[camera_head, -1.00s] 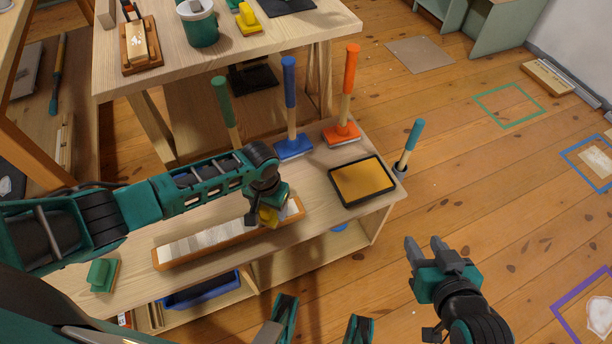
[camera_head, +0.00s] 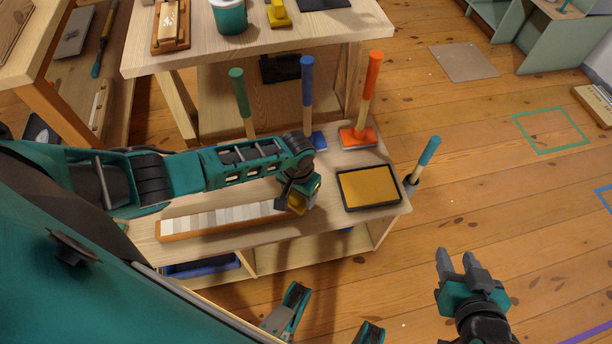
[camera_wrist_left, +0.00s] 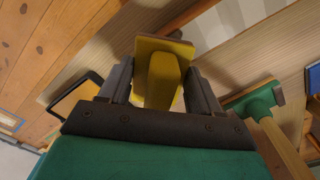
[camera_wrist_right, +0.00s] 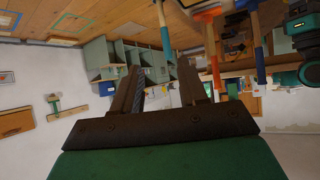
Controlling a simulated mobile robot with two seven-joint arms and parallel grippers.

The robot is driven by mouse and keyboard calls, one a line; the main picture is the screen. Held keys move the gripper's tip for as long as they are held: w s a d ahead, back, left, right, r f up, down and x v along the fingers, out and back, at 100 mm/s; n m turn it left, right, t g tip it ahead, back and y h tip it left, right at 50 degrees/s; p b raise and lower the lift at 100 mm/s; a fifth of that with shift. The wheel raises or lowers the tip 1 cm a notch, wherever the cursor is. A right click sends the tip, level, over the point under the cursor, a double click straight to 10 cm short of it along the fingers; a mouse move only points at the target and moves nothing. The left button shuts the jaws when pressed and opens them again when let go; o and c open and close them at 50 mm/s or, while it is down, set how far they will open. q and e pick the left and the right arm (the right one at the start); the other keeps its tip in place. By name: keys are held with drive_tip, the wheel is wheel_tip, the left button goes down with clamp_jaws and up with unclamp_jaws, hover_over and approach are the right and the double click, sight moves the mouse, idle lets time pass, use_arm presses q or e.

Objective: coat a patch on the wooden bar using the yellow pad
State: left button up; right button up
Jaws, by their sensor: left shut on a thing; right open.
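The wooden bar (camera_head: 172,228) lies lengthwise on the low bench, with a row of white and grey patches along its top. My left gripper (camera_head: 298,196) is shut on the yellow pad (camera_head: 297,203) by its handle, at the bar's right end. In the left wrist view the yellow pad (camera_wrist_left: 163,75) sits between the fingers. Whether the pad touches the bar cannot be told, and my gripper hides part of that end. A black-rimmed tray with a yellow-orange surface (camera_head: 368,187) stands just right of it. My right gripper (camera_head: 459,262) is open and empty over the floor.
Green (camera_head: 240,100), blue (camera_head: 307,90) and orange (camera_head: 368,95) long-handled tools stand along the bench's back edge. A teal-handled tool (camera_head: 425,160) stands at its right end. A higher table (camera_head: 320,40) behind holds a cup and another yellow block. Floor to the right is open.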

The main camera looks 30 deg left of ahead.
use_arm(q)
drive_tip(key=shift+s+a+r+p, duration=0.15)
drive_tip(key=shift+r+p, duration=0.3)
drive_tip(key=shift+r, duration=0.2)
wheel_tip(320, 180, up, 2)
drive_tip(key=shift+r+p, duration=0.15)
drive_tip(key=shift+p, duration=1.1)
drive_tip(key=shift+r+p, duration=0.7)
drive_tip(key=shift+p, duration=0.1)
drive_tip(key=shift+r+p, duration=0.75)
drive_tip(key=shift+p, duration=0.1)
use_arm(e)
drive_tip(key=shift+h, duration=0.3)
drive_tip(key=d+r, duration=0.1)
drive_tip(key=s+d+r, duration=0.1)
drive_tip(key=r, duration=0.1)
drive_tip(key=d+r, duration=0.1)
drive_tip(key=shift+s+d+r, duration=0.2)
drive_tip(key=shift+s, duration=0.05)
